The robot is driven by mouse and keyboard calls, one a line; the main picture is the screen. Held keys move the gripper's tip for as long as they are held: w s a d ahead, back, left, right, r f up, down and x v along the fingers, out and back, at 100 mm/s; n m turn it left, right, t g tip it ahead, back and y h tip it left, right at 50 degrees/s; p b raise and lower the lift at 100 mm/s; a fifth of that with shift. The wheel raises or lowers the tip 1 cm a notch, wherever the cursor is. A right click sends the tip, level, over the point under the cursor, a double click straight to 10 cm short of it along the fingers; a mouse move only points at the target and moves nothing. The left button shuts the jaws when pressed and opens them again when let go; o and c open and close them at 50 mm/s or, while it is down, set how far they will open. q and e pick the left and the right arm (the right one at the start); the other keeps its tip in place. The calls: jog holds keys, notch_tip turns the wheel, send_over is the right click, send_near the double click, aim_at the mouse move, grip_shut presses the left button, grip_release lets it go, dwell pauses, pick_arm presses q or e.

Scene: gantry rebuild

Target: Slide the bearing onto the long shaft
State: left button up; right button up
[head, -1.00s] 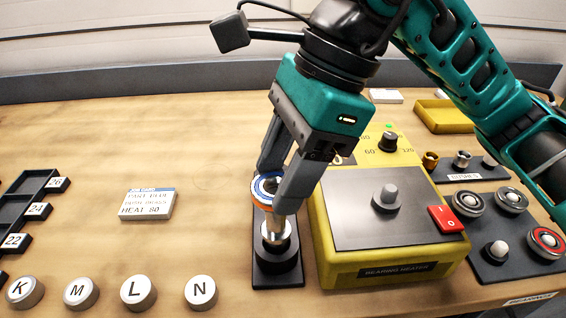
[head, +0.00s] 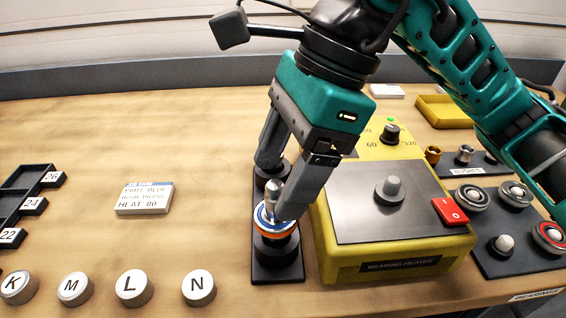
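The bearing (head: 265,217), with a blue and white top face and an orange band below, sits around the long shaft (head: 271,192). The shaft's bright metal tip stands up through the bearing's centre. Just under the bearing is the black round foot of the shaft on a black stand plate (head: 277,274). My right gripper (head: 275,192) is open above the stand. Its near finger is beside the right of the bearing and hides part of it. Its far finger is apart from the bearing, towards the back. My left gripper is not in view.
A yellow bearing heater (head: 400,268) stands close on the right, with a grey peg on its plate. Further right are trays with bearings and bushes (head: 464,155). Lettered knobs (head: 134,288) line the front left. A label card (head: 145,198) lies on otherwise clear wood.

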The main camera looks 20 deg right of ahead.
jog(key=shift+o, duration=0.7)
jog(key=p+v, duration=0.1)
jog(key=v, duration=1.2)
jog(key=shift+p, duration=0.4)
jog(key=shift+a+f, duration=0.1)
